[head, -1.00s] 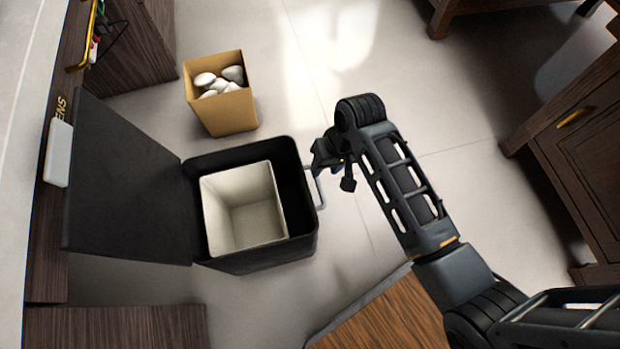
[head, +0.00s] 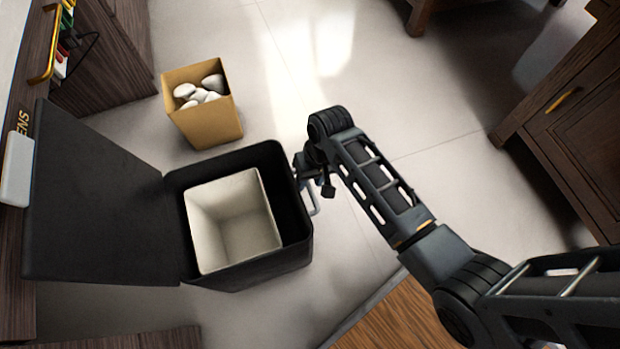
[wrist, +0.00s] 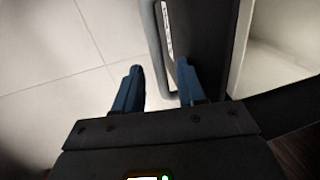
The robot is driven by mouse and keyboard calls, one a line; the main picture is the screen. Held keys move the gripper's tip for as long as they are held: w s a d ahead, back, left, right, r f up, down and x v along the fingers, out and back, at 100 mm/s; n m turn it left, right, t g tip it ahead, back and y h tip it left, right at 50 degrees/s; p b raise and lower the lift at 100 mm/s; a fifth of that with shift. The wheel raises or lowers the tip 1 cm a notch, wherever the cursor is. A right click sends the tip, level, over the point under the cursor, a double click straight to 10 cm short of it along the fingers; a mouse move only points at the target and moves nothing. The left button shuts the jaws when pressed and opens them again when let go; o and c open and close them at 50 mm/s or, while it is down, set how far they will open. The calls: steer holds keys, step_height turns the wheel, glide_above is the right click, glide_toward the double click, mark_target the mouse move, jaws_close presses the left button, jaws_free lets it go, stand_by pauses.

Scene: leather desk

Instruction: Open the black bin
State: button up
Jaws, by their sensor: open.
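The black bin (head: 250,277) stands on the floor with its lid (head: 105,215) swung wide open to the left. A white inner bucket (head: 228,183) shows inside and looks empty. A metal bar handle (head: 315,197) is on the bin's right side. My gripper (head: 322,180) is beside that right side, close to the handle. In the wrist view my gripper (wrist: 157,85) has its two blue fingers apart with nothing clamped. The handle (wrist: 160,55) appears in line with the gap between them; I cannot tell whether it touches a finger.
A cardboard box (head: 205,125) of white stones stands behind the bin. A dark wooden cabinet (head: 575,140) is at the right. A wooden surface (head: 400,318) lies at the lower right. Wood fronts and a gold handle (head: 47,50) are at the left. Bare floor lies behind my arm.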

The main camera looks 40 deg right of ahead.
jaws_close()
stand_by(0.3)
stand_by(0.3)
